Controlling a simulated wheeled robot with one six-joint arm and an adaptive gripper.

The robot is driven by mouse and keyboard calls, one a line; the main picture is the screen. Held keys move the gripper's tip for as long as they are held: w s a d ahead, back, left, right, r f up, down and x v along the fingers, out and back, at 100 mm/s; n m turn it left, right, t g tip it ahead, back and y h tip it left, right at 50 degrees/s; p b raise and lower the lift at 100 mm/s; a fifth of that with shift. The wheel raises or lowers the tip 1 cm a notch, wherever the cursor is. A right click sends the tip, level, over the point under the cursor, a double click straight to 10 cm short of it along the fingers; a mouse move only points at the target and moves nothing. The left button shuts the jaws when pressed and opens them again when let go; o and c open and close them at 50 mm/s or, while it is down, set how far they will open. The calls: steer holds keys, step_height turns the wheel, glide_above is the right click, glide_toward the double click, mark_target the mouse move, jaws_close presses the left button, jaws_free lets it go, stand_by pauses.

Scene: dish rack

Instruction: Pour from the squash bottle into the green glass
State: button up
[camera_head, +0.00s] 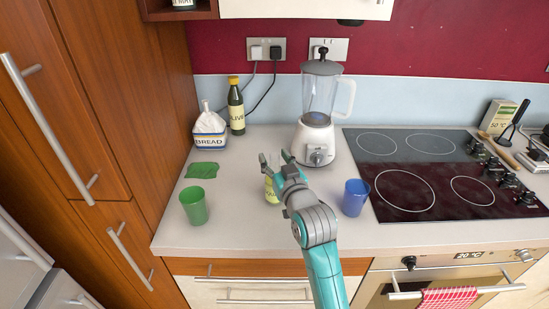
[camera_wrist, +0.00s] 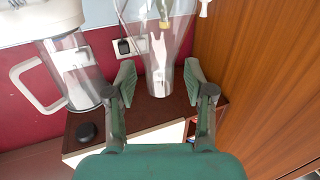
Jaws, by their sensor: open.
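The green glass (camera_head: 194,205) stands upright and looks empty at the counter's left front. A bottle with a yellow-green label (camera_head: 271,191), apparently the squash bottle, stands near the counter's middle, largely hidden by my gripper (camera_head: 276,158). In the wrist view, which shows the scene upside down, a clear bottle (camera_wrist: 157,60) tapers down between the two fingers of my gripper (camera_wrist: 160,80). The fingers are spread, with a gap visible on each side of its neck. The green glass is not visible in the wrist view.
A blue glass (camera_head: 355,198) stands right of my gripper. A blender (camera_head: 318,140) stands behind it, also seen in the wrist view (camera_wrist: 75,75). A green cloth (camera_head: 202,170), bread bag (camera_head: 209,135) and olive bottle (camera_head: 236,108) are at left. The hob (camera_head: 435,190) is at right.

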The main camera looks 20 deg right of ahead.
steer(key=s, duration=1.1)
steer(key=shift+s+d, duration=0.2)
steer(key=shift+s, duration=0.05)
jaws_close()
stand_by(0.6)
stand_by(0.3)
steer(key=s+f+g, duration=0.2)
steer(key=s+f, duration=1.5)
steer(key=s, duration=0.2)
steer(key=s+f+g, duration=0.1)
steer(key=s, duration=2.1)
steer(key=shift+s+a+f+h, duration=0.2)
steer(key=shift+s+h, duration=0.1)
steer(key=shift+s, duration=0.1)
